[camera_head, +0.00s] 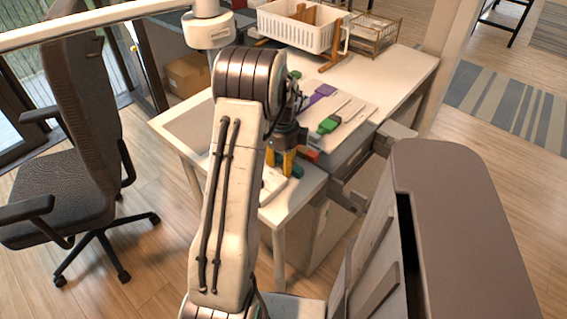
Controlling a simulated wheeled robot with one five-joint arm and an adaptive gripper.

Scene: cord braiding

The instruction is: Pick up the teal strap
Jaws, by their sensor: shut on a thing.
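My gripper (282,160), with yellow fingertips, points down over the near part of the white table. It is shut on a small teal piece, which I take to be the teal strap (297,171). The strap shows just right of the fingertips. The fingers and arm hide most of it, and I cannot tell whether it is clear of the table.
A red piece (309,154) lies right of my gripper. A green piece (328,125) and a purple piece (323,90) lie farther back on the table (400,75). A white basket (298,28) stands at the back. An office chair (75,150) is at left.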

